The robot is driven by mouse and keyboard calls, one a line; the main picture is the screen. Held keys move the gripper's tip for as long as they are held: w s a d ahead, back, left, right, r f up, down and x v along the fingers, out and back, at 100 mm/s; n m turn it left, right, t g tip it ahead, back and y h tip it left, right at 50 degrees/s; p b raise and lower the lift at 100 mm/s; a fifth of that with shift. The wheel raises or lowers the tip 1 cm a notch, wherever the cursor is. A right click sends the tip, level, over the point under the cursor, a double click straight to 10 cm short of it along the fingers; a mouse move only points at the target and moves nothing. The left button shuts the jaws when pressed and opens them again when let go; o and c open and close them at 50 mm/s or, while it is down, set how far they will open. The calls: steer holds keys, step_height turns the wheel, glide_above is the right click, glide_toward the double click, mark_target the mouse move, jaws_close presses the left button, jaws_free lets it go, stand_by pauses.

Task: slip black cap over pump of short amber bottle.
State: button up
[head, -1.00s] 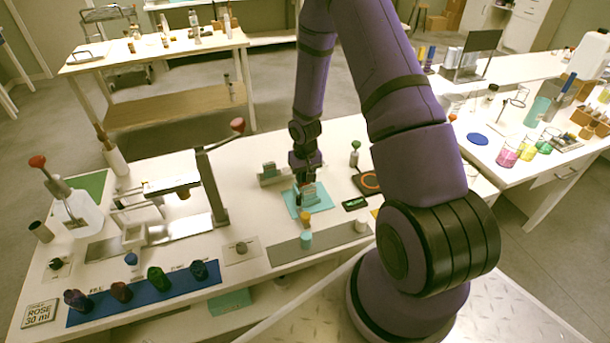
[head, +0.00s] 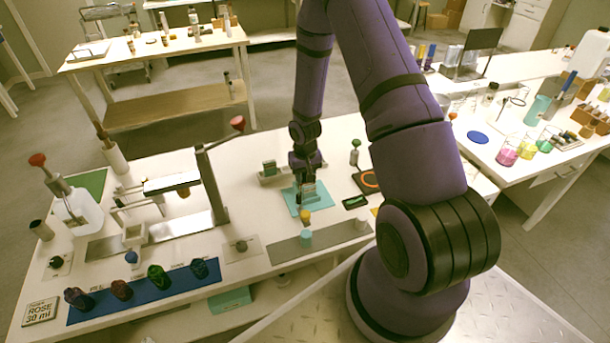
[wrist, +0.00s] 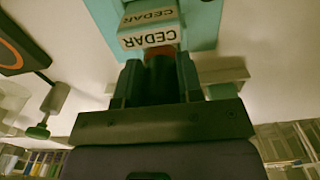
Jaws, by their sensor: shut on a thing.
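My gripper (head: 303,178) is low over the teal mat (head: 323,199) in the middle of the bench. In the wrist view my gripper (wrist: 158,72) is shut on a dark piece, seemingly the black cap (wrist: 159,88), mostly hidden between the fingers. A reddish-brown part, seemingly the short amber bottle (wrist: 160,54), shows just beyond the fingertips, beside a white block with the label CEDAR (wrist: 147,37). The pump is hidden, and I cannot tell how far the cap sits over it.
A grey strip (head: 285,252) with small capped items lies in front of the mat. A stand with a red-knobbed lever (head: 237,123) is to the left. A green-topped piece (head: 355,153) and a dark pad with an orange ring (head: 369,181) are to the right.

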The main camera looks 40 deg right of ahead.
steer(key=o, duration=1.4)
steer(key=shift+r, duration=3.5)
